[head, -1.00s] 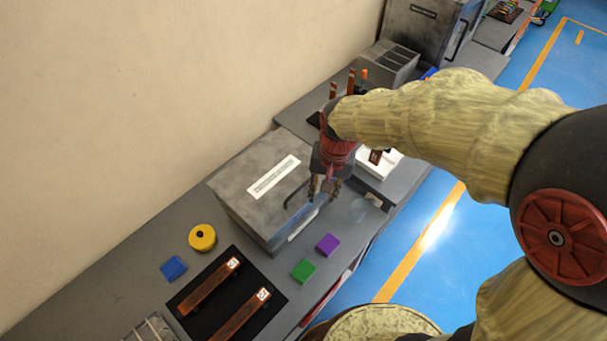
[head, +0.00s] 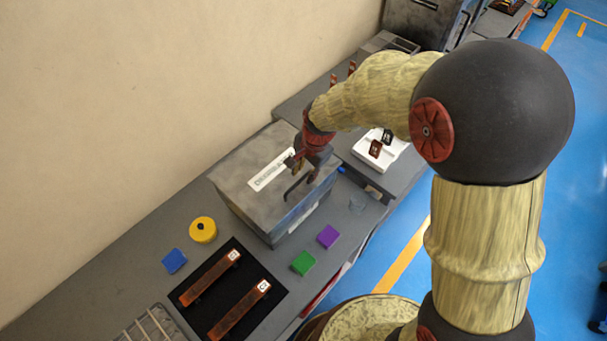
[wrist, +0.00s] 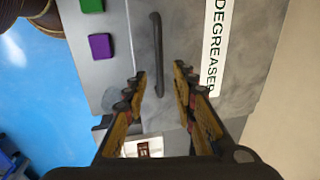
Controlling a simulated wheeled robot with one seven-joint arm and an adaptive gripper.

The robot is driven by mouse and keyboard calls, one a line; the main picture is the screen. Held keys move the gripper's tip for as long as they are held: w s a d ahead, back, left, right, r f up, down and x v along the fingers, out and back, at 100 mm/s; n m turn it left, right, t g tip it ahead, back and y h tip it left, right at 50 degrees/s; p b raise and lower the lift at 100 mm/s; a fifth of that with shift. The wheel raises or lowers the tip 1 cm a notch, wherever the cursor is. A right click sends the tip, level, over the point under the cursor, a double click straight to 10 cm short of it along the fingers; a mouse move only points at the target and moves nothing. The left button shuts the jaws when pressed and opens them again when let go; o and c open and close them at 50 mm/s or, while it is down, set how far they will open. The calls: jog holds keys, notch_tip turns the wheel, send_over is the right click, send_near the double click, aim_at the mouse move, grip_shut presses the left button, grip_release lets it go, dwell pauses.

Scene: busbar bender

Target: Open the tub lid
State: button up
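The tub is a grey metal box (head: 245,205) on the bench, with its lid (head: 240,172) down flat. A white label strip (head: 272,170) lies on the lid; in the wrist view the label (wrist: 216,45) reads DEGREASER. A dark bar handle (head: 297,186) is near the lid's front edge, and it also shows in the wrist view (wrist: 157,52). My gripper (head: 302,168) is over the lid near the handle. In the wrist view my gripper (wrist: 160,88) is open, with the near end of the handle between its fingertips. I cannot tell whether it touches.
Purple (head: 328,236), green (head: 303,263) and blue (head: 174,261) blocks and a yellow round piece (head: 203,230) lie around the tub. A black mat (head: 238,252) holds two copper bars. A white tray (head: 378,160) stands behind. The wall (head: 130,90) is at left.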

jog(key=shift+w+a+f, duration=0.1)
jog(key=shift+a+f, duration=0.05)
jog(key=shift+f, duration=0.85)
jog(key=shift+c, duration=1.4)
jog(key=c, duration=0.4)
grip_shut()
